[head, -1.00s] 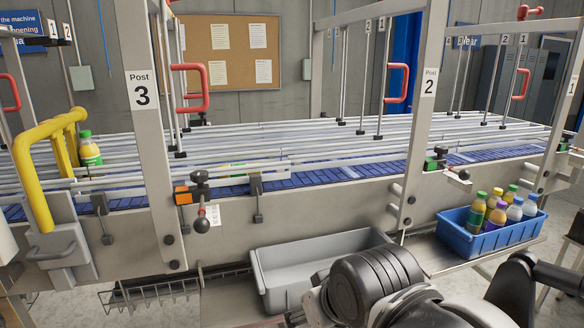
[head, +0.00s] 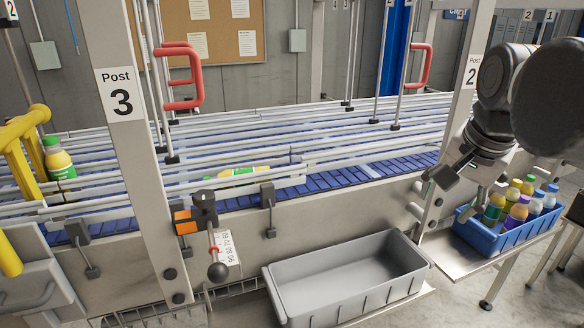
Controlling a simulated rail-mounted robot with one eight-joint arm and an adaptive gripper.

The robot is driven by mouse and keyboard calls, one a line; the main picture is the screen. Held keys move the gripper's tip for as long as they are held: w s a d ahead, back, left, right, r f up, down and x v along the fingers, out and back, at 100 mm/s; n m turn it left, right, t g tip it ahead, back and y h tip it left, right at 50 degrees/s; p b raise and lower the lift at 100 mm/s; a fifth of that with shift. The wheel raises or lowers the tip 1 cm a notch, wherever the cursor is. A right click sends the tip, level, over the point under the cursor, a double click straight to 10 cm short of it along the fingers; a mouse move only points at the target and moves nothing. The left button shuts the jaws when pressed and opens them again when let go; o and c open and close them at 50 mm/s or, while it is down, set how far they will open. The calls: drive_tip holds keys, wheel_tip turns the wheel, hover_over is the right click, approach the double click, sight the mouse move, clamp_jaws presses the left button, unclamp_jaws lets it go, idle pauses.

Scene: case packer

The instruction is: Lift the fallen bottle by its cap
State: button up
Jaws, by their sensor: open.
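The fallen bottle (head: 243,175) lies on its side on the blue conveyor between Post 3 and Post 2. Its yellow body and green label show in part behind the front guide rails. I cannot make out its cap. My gripper (head: 460,188) is at the right, in front of Post 2 and above the left end of the blue crate. It is open and empty, well to the right of the fallen bottle and apart from it.
An upright green-capped bottle (head: 59,163) stands at the left by a yellow handle (head: 22,135). Guide rails run along the conveyor (head: 340,177). A grey empty bin (head: 345,283) sits in front. A blue crate (head: 512,238) holds several bottles. Post 3 (head: 130,150) stands left of the bottle.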

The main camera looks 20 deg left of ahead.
drive_tip(key=w+a+r+m+g+p, duration=0.1)
drive_tip(key=w+a+r, duration=0.15)
drive_tip(key=a, duration=0.25)
drive_tip(key=w+a+r+m+p, duration=0.1)
drive_tip(key=w+a+r, duration=0.15)
drive_tip(key=a, duration=0.35)
drive_tip(key=m+g+h+p, duration=0.1)
drive_tip(key=m+g+p, duration=0.2)
drive_tip(key=m+p, duration=0.15)
hover_over(237, 170)
drive_tip(key=shift+m, duration=0.25)
wheel_tip(237, 170, down, 8)
drive_tip(key=shift+f, duration=0.1)
drive_tip(key=shift+f+p, duration=1.05)
drive_tip(key=shift+f, duration=1.65)
drive_tip(key=c, duration=1.1)
drive_tip(key=shift+r, duration=0.1)
